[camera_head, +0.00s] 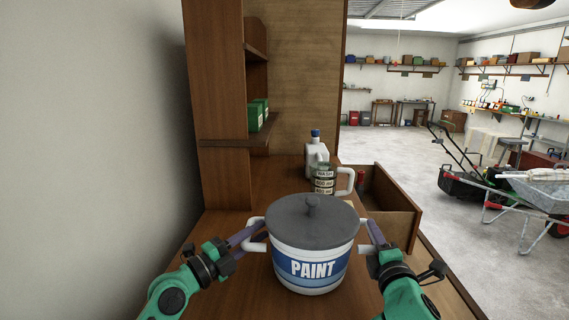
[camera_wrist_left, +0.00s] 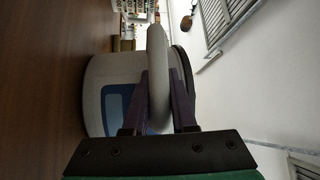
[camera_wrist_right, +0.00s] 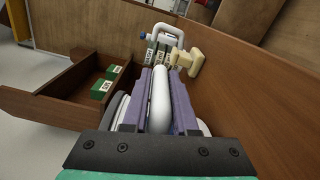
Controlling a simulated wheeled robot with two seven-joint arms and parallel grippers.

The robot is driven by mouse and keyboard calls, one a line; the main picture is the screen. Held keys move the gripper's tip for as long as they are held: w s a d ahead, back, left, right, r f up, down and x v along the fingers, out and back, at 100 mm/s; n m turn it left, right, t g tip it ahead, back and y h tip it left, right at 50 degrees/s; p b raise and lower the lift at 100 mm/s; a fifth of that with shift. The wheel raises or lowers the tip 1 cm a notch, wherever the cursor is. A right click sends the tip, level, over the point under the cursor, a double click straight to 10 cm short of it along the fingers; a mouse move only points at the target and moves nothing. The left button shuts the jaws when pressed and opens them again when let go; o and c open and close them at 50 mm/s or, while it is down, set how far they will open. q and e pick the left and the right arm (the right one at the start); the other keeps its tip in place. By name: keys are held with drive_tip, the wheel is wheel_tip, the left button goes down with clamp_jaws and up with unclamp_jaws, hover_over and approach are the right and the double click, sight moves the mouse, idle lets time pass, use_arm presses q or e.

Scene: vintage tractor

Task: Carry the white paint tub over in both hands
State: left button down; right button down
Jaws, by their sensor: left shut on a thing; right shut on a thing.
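The white paint tub (camera_head: 312,262) has a blue band reading PAINT and a grey lid (camera_head: 311,214) with a knob. It is upright over the near part of the wooden worktop; whether its base touches the wood cannot be told. My left gripper (camera_head: 254,240) is shut on its left handle, and the handle (camera_wrist_left: 157,70) shows between the fingers in the left wrist view. My right gripper (camera_head: 374,238) is shut on its right handle, which shows between the fingers in the right wrist view (camera_wrist_right: 160,98). The tub's far side is hidden.
Behind the tub stand a labelled jug (camera_head: 324,180) and a white bottle (camera_head: 315,153) with a blue cap. An open drawer (camera_head: 392,205) juts out at the right. A shelf unit (camera_head: 222,100) with green boxes (camera_head: 257,116) stands at the left. A wheelbarrow (camera_head: 541,190) is farther off.

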use_arm(q)
drive_tip(key=c, duration=0.9)
unclamp_jaws()
drive_tip(key=shift+r, duration=0.1)
use_arm(e)
drive_tip(key=c, duration=0.9)
unclamp_jaws()
drive_tip(key=shift+f, duration=0.3)
drive_tip(key=shift+o, duration=0.2)
use_arm(q)
drive_tip(key=shift+o, duration=0.4)
drive_tip(key=o, duration=0.5)
use_arm(e)
drive_tip(key=shift+f, duration=0.1)
drive_tip(key=shift+o, duration=0.6)
drive_tip(key=shift+f, duration=0.15)
use_arm(q)
drive_tip(key=shift+s+f, duration=0.1)
drive_tip(key=shift+f, duration=0.1)
use_arm(e)
drive_tip(key=o, duration=0.4)
drive_tip(key=shift+a, duration=0.1)
use_arm(q)
drive_tip(key=o, duration=0.3)
drive_tip(key=shift+r, duration=0.1)
use_arm(e)
drive_tip(key=shift+o, duration=0.2)
drive_tip(key=o, duration=0.3)
